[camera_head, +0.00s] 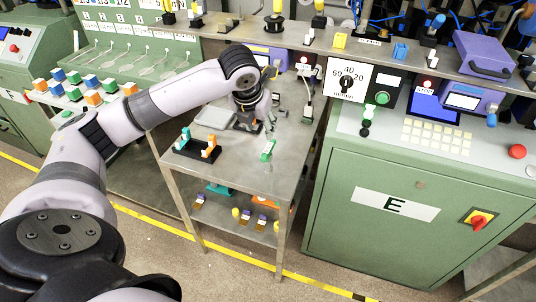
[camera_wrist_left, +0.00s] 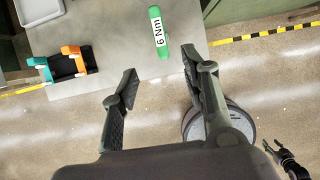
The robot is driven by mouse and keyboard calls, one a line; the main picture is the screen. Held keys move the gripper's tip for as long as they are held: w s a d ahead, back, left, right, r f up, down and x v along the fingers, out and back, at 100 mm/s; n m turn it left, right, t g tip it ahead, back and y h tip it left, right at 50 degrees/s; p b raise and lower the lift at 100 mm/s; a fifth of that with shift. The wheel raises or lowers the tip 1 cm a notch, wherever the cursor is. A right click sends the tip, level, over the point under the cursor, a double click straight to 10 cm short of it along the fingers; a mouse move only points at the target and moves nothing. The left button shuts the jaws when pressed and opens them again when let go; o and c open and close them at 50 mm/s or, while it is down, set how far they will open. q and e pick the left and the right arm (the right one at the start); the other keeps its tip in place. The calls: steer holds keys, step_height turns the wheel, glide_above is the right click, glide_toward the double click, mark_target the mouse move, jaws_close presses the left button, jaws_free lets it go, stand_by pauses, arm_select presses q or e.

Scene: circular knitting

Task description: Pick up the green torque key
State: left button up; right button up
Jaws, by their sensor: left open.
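The green torque key (camera_head: 267,150) lies on the grey metal table (camera_head: 232,172) near its right edge. In the left wrist view the green key (camera_wrist_left: 158,32) shows a white label reading "6 Nm" and lies close to the table's edge. My left gripper (camera_head: 249,124) is over the table, behind the key in the head view. In the left wrist view its fingers (camera_wrist_left: 162,73) are spread apart with nothing between them. The key is beyond the fingertips, roughly in line with the gap, and apart from them.
A black holder (camera_head: 194,149) with teal and orange keys stands left of the green key. A grey tray (camera_head: 214,117) lies behind it. A lower shelf (camera_head: 245,228) holds small parts. A green machine marked E (camera_head: 385,235) stands right of the table. The table around the green key is clear.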

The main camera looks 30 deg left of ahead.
arm_select(q)
steer(key=p, duration=0.1)
glide_toward(268, 148)
steer(key=x, duration=0.4)
steer(key=shift+s+d+f, duration=0.15)
steer(key=shift+f, duration=0.25)
steer(key=shift+w+p+x, duration=0.15)
steer(key=shift+p+x, duration=0.3)
steer(key=shift+x, duration=1.1)
steer(key=shift+w+p+x, duration=0.15)
steer(key=shift+p+x, duration=0.3)
steer(key=shift+x, duration=1.15)
steer(key=shift+r, duration=0.2)
arm_select(e)
steer(key=r, duration=0.2)
steer(key=shift+s+a+r, duration=0.15)
steer(key=shift+a+r, duration=0.05)
steer(key=shift+r, duration=0.2)
arm_select(q)
steer(key=shift+c, duration=0.2)
steer(key=c, duration=0.9)
jaws_close()
arm_select(e)
steer(key=shift+a, duration=0.1)
